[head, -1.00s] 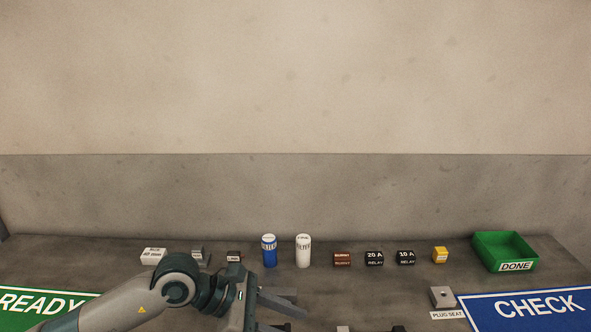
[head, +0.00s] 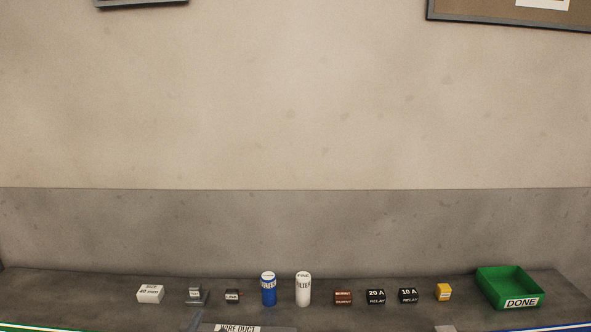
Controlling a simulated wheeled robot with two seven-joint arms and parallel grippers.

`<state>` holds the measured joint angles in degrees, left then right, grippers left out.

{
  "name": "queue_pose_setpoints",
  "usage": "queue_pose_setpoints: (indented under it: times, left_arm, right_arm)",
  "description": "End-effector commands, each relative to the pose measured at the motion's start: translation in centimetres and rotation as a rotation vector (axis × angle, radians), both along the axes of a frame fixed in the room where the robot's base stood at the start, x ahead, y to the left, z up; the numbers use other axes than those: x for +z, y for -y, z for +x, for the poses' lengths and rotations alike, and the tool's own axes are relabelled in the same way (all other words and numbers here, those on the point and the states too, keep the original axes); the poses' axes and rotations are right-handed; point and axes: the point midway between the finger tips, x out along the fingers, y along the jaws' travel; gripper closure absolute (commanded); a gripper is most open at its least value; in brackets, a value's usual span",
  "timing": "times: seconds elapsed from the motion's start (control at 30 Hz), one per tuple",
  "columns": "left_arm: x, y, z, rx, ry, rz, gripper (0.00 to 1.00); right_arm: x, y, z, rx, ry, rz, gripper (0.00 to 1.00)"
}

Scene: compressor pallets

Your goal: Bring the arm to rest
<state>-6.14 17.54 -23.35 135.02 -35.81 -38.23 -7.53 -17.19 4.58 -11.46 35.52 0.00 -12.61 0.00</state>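Neither gripper shows clearly in the head view. My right arm does not show. A row of parts stands along the back of the grey bench (head: 80,287): a white box (head: 150,294), a grey part (head: 196,296), a dark block (head: 232,297), a blue filter (head: 268,290), a white filter (head: 303,290), a brown block (head: 343,298), a 20 A relay (head: 376,297), a 10 A relay (head: 408,296) and a yellow block (head: 443,292).
A green DONE bin (head: 510,288) stands at the right end and looks empty. A WIRE DUCT label (head: 237,328) shows at the bottom edge. The wall (head: 300,110) rises behind the bench. Only slivers of the green and blue mats show at the bottom corners.

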Motion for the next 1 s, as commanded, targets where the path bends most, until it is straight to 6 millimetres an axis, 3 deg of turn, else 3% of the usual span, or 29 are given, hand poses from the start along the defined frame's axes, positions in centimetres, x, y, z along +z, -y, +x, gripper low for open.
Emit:
queue_pose_setpoints:
  times: [0.03, 0.2, 0.4, 0.5, 0.7, 0.97, 1.0]
  left_arm:
    - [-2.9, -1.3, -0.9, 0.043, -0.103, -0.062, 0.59]
    - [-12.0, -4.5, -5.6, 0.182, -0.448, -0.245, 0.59]
    - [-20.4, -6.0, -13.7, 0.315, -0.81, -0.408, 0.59]
    - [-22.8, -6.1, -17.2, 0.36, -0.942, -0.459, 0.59]
    - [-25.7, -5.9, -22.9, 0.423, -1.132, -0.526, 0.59]
    - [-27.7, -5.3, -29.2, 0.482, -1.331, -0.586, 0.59]
    - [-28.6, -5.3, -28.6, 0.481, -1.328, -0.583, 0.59]
  right_arm:
    - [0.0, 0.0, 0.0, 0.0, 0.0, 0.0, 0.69]
    - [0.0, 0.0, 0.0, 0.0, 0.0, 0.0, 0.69]
    - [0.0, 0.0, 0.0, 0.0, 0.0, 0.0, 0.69]
    - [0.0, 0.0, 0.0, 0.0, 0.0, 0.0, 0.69]
    - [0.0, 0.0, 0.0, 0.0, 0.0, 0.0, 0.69]
    - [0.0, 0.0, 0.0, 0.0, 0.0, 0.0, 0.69]
    - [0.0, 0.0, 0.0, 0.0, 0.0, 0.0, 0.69]
